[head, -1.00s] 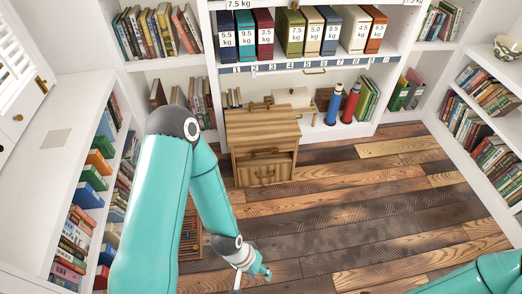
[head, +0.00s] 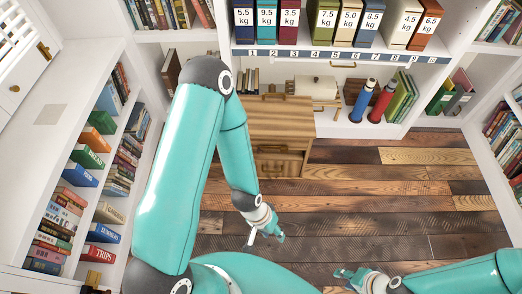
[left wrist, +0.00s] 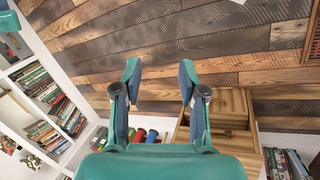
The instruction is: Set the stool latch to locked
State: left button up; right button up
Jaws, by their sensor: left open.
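A wooden, stepped, cabinet-like piece (head: 291,128), which may be the stool, stands against the back shelves in the head view. Its front has a drawer with a handle, and my left arm covers its left side. It also shows in the left wrist view (left wrist: 236,104), below and right of the gripper. I cannot make out a latch or its setting. My left gripper (head: 267,238) is open and empty above the floor, in front of the piece and apart from it. Its fingers spread in the left wrist view (left wrist: 158,75). My right gripper (head: 352,278) is low at the bottom; its opening is unclear.
Labelled weight binders (head: 326,24) fill the upper back shelf. A blue bottle (head: 362,98) and a red bottle (head: 384,100) stand right of the wooden piece. White bookcases line both sides. The plank floor (head: 400,195) is clear at centre and right. A slatted brown thing (left wrist: 314,38) lies at the wrist view's edge.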

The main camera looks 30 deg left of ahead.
pick_arm(q)
jog(key=shift+a, duration=0.1)
jog(key=shift+o, duration=1.3)
jog(key=w+a+f+m+t+y+b, duration=0.1)
jog(key=w+a+f+m+t+b, duration=0.2)
jog(key=w+f+b, duration=0.6)
notch_tip(320, 180, down, 4)
jog(key=shift+w+r+t+y, duration=0.15)
jog(key=shift+w+t+y, duration=0.25)
jog(key=shift+w+t, duration=0.35)
jog(key=m+t+y+b, duration=1)
jog(key=y+b, duration=0.2)
jog(key=b, duration=0.9)
send_near(259, 152)
jog(key=shift+m, duration=0.3)
jog(key=shift+f+b+x, duration=0.15)
jog(key=shift+b+x, duration=1.2)
jog(key=shift+x, duration=1.25)
jog(key=shift+f+b+x, duration=0.15)
jog(key=shift+b+x, duration=1.15)
jog(key=shift+x, duration=1.3)
